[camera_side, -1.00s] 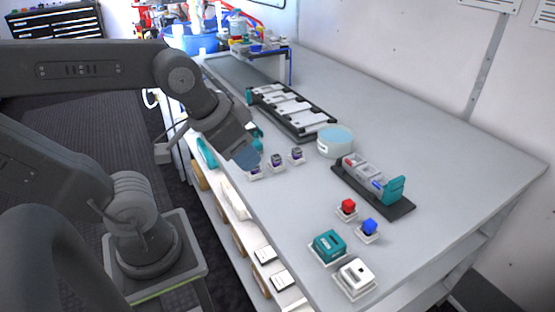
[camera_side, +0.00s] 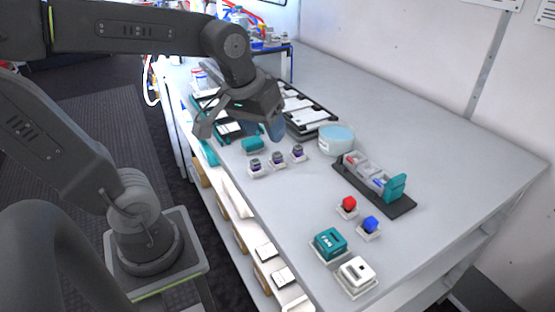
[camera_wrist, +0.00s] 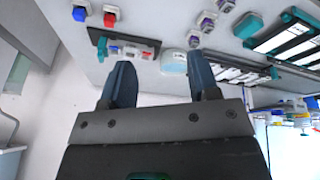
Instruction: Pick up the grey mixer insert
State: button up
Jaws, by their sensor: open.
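Three small grey-and-purple pieces stand in a row on white bases in the side view: a left one (camera_side: 255,165), a middle one (camera_side: 277,158) and a right one (camera_side: 298,151). They also show at the top of the wrist view (camera_wrist: 208,22). I cannot tell which, if any, is the grey mixer insert. Grey parts also lie in the black holder (camera_side: 404,207) with a teal end block. My gripper (camera_wrist: 161,72) is open and empty, its two blue-grey fingers apart. In the side view it hangs above the bench behind the row, touching none of these pieces.
A round pale-blue tub (camera_side: 337,139) stands between the row and the holder. A black-framed tray (camera_side: 309,122) lies behind. The bench's right side is clear.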

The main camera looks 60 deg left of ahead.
jog(key=w+a+f+n+g, duration=0.1)
jog(key=w+a+n+g, duration=0.1)
jog(key=w+a+n, duration=0.35)
jog(key=n+g, duration=0.2)
jog(key=n, duration=0.5)
send_over(279, 155)
notch_tip(279, 155, down, 5)
notch_tip(279, 155, down, 13)
jog(key=shift+d+f, duration=0.1)
jog(key=c, duration=1)
